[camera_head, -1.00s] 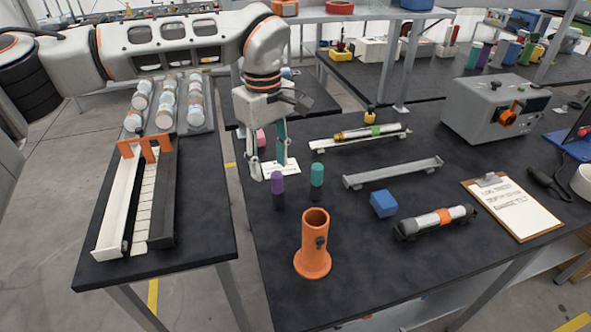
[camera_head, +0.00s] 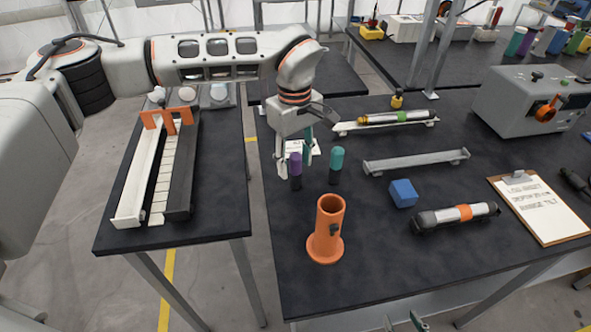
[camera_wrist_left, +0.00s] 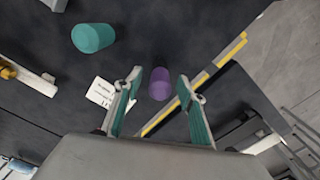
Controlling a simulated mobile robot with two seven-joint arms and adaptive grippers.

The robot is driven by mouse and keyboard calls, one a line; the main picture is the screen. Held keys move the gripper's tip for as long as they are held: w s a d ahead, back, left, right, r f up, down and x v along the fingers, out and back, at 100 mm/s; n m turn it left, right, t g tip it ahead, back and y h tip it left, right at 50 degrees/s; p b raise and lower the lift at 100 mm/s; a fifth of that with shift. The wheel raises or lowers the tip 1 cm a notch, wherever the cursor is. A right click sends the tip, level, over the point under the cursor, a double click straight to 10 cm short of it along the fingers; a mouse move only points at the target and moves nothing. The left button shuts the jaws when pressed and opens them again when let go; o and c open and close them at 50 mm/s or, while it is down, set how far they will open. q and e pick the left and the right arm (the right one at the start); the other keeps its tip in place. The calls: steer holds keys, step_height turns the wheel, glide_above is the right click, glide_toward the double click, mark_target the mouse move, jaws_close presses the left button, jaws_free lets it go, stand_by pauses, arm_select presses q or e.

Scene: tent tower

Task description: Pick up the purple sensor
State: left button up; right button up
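The purple sensor (camera_head: 295,168) is a small upright cylinder with a purple top and dark base, standing on the black table (camera_head: 285,235). My left gripper (camera_head: 295,160) points down at it from behind, with its fingers apart. In the left wrist view the purple sensor (camera_wrist_left: 159,84) shows in the gap between the two teal-padded fingers of my left gripper (camera_wrist_left: 158,85), with no clear contact. A teal sensor (camera_head: 336,163) stands just to its right; its top also shows in the wrist view (camera_wrist_left: 93,38). The tips of my right gripper (camera_head: 404,322) peek in at the bottom edge, seemingly apart.
An orange tube stand (camera_head: 327,235) stands in front of the sensors. A blue cube (camera_head: 403,193), a grey rail (camera_head: 415,162) and a black-and-white cylinder (camera_head: 455,217) lie to the right. A white card (camera_head: 302,148) lies behind. The front left table area is clear.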

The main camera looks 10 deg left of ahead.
arm_select(q)
jaws_close()
steer(key=shift+r, duration=0.15)
